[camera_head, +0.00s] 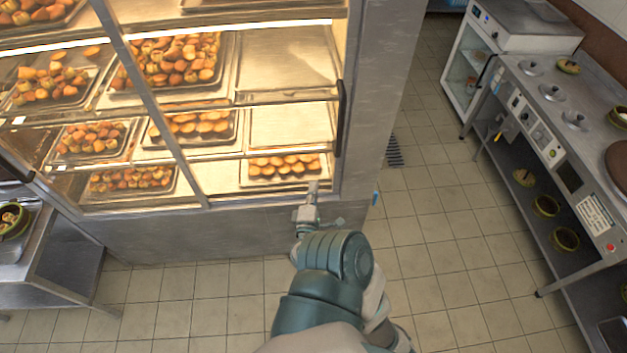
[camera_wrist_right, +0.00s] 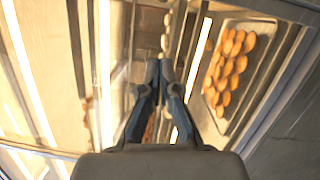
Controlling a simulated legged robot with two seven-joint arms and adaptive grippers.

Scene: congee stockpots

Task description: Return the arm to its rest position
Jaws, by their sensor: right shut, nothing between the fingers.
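My right arm reaches up from the bottom of the head view. Its gripper (camera_head: 312,190) is in front of the lower right part of the lit display cabinet (camera_head: 255,222). In the right wrist view the gripper's fingers (camera_wrist_right: 160,72) are together and hold nothing. Behind them show the cabinet's shelves and a tray of round pastries (camera_wrist_right: 228,65). In the head view a pastry tray (camera_head: 285,172) lies just beyond the fingertips. Whether the fingers touch the cabinet is not clear. My left gripper is not in view.
A dark vertical door handle (camera_head: 340,118) is on the cabinet's right side. A steel counter (camera_head: 540,95) with bowls stands at the right. A steel table (camera_head: 60,240) stands at the left. Tiled floor (camera_head: 440,220) is clear between the cabinet and the counter.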

